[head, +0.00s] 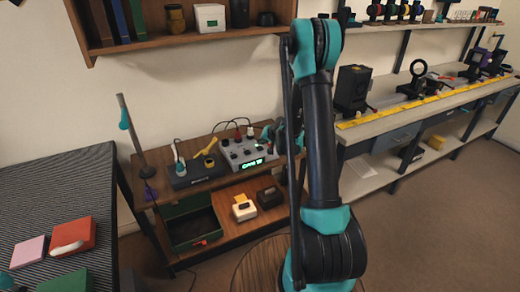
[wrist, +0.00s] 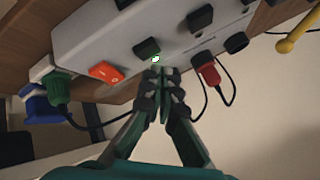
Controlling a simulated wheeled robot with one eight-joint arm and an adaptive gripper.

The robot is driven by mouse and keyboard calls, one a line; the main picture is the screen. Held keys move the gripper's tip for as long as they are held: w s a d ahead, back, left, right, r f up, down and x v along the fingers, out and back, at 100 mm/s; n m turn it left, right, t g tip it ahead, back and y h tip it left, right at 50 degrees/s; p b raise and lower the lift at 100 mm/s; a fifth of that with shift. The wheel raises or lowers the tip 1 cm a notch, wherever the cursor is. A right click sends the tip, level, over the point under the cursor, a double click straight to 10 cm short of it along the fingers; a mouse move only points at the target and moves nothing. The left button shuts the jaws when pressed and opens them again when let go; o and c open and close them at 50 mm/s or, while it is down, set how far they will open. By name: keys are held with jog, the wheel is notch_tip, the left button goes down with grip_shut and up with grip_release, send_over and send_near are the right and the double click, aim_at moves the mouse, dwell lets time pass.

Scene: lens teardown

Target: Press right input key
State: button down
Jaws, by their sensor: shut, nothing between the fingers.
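The grey control box (head: 236,153) sits on the wooden bench, with dark keys and knobs on top and a lit green display (head: 252,164) on its front. In the wrist view, the box's pale panel (wrist: 105,35) carries several black keys. One black key (wrist: 146,47) has a green light (wrist: 155,59) beside it. My gripper (wrist: 157,74) is shut and empty, its fingertips at that light and close to the key. I cannot tell whether they touch the panel. Which key is the right input key is not readable. In the head view my gripper (head: 268,133) is small, at the box's right end.
A red rocker switch (wrist: 106,72), a red plug (wrist: 209,74) with a cable, and green and blue plugs (wrist: 60,88) are close to my fingers. A soldering-type station (head: 195,172) stands left of the box. An open green bin (head: 192,227) is on the shelf below.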

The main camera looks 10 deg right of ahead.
aim_at(261, 149)
jog(key=shift+r, duration=2.35)
jog(key=shift+s, duration=0.15)
jog(key=s+d+r+n+g+h, duration=0.2)
jog(key=s, duration=1.8)
jog(key=s+d+r+n+g+h, duration=0.1)
jog(key=s+r+n+g, duration=0.1)
jog(key=s, duration=1.8)
jog(key=shift+s+d+h, duration=0.35)
jog(key=shift+h, duration=0.05)
